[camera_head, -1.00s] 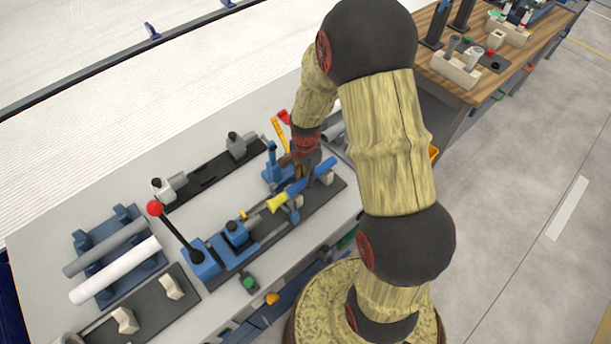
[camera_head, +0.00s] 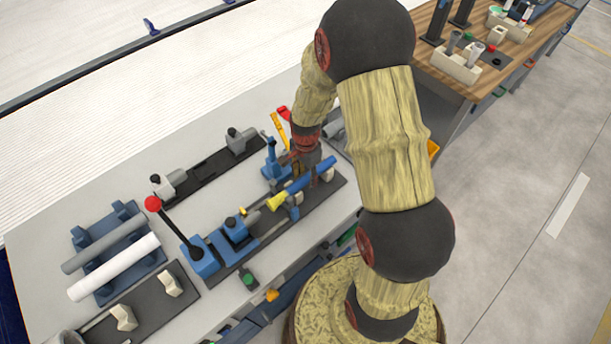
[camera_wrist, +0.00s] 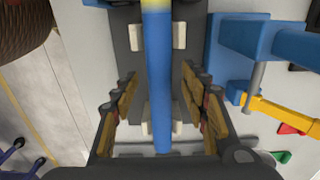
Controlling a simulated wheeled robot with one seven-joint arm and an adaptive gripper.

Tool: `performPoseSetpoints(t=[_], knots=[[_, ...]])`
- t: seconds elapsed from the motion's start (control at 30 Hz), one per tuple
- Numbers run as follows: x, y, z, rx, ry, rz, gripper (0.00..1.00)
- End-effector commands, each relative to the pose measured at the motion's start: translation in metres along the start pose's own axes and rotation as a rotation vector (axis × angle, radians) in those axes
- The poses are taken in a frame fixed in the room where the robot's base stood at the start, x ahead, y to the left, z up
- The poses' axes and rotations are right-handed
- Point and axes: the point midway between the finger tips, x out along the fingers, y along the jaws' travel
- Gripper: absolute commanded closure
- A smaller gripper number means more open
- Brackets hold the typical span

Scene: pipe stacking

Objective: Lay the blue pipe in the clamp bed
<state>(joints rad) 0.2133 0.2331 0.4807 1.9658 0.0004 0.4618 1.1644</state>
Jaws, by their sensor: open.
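The blue pipe (camera_head: 320,168) has a yellow end (camera_head: 276,201) pointing toward the lower left. It lies lengthwise along the dark clamp bed (camera_head: 326,193), over cream supports (camera_head: 327,175). My gripper (camera_head: 305,172) is over the blue part of the pipe. In the wrist view its open fingers (camera_wrist: 159,88) are on either side of the pipe, with gaps visible.
A blue clamp (camera_head: 271,166) stands close behind the pipe. A blue block with a red-knobbed lever (camera_head: 152,204) stands to the left. A blue rack (camera_head: 121,213) holds grey (camera_head: 103,243) and white (camera_head: 113,267) pipes. A yellow-handled tool (camera_head: 278,130) lies behind.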

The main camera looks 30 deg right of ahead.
Motion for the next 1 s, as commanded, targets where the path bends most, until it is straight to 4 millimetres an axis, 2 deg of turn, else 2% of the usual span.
performPoseSetpoints(t=[0.27, 0.37, 0.7, 0.83, 1.0], knots=[[-0.007, -0.001, 0.000, 0.000, 0.001, -0.001, 0.55], [-0.021, -0.001, -0.001, 0.000, 0.002, -0.004, 0.55], [-0.089, -0.001, -0.001, 0.000, 0.002, -0.004, 0.55], [-0.106, -0.001, 0.000, 0.000, 0.001, -0.002, 0.55], [-0.118, 0.000, 0.000, 0.000, 0.000, 0.000, 0.55]])
